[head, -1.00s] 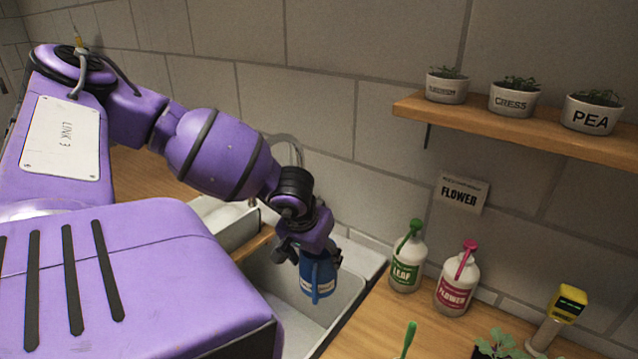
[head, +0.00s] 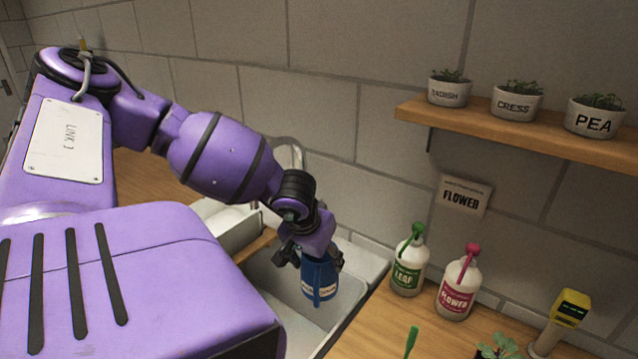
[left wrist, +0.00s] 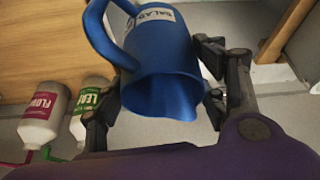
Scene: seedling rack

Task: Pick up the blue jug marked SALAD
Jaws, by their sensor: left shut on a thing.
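The blue jug (head: 318,281) hangs in my left gripper (head: 308,252) over the sink in the head view. In the left wrist view the jug (left wrist: 160,92) shows its open mouth, its handle at the upper left and a white label reading SALAD. My left gripper (left wrist: 163,100) is shut on the jug, with one finger on each side of its body. The jug is clear of the counter; its height above the sink floor is hard to judge. My right gripper is not in view.
The sink (head: 348,300) lies below the jug, with a tap (head: 292,152) behind. LEAF (head: 408,262) and FLOWER (head: 458,287) bottles stand on the counter at right, near a yellow meter (head: 569,308). A wall shelf (head: 520,133) holds pots. A FLOWER card (head: 464,196) is on the wall.

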